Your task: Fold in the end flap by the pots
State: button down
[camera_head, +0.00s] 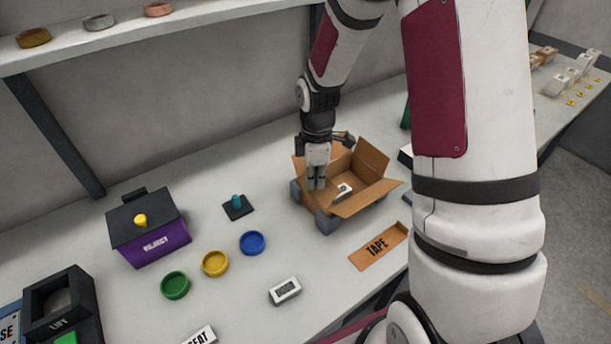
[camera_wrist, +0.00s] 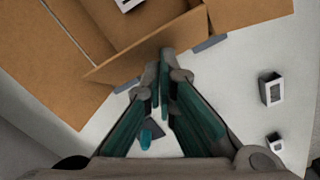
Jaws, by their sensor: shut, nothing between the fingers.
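An open brown cardboard box (camera_head: 328,200) stands on the bench, with a small white item (camera_head: 343,190) inside. Its right end flap (camera_head: 373,158) stands up, and its front flap (camera_head: 366,199) leans outward. My gripper (camera_head: 316,186) is shut and empty, pointing down at the box's left end, the side toward the pots. In the wrist view my fingertips (camera_wrist: 163,68) are right at the edge of the end flap (camera_wrist: 140,57); I cannot tell whether they touch. The gripper partly hides this flap in the head view. The pots are green (camera_head: 175,285), yellow (camera_head: 215,263) and blue (camera_head: 252,243).
Grey blocks (camera_head: 328,222) stand at the box's corners. A dark pad with a teal knob (camera_head: 237,206) lies left of the box.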

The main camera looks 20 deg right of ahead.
aim_at(326, 181)
jog(key=shift+w+d+r, duration=0.1)
jog(key=shift+d+r, duration=0.15)
jog(key=shift+d, duration=0.35)
jog(key=shift+w+d+f, duration=0.15)
jog(key=shift+d+f, duration=0.1)
jog(key=shift+d, duration=0.35)
jog(key=shift+w+d+f, duration=0.1)
jog(key=shift+d+f, duration=0.15)
jog(key=shift+d, duration=0.3)
jog(key=shift+f, duration=0.45)
jog(key=shift+f+b, duration=0.4)
jog(key=shift+f, duration=0.3)
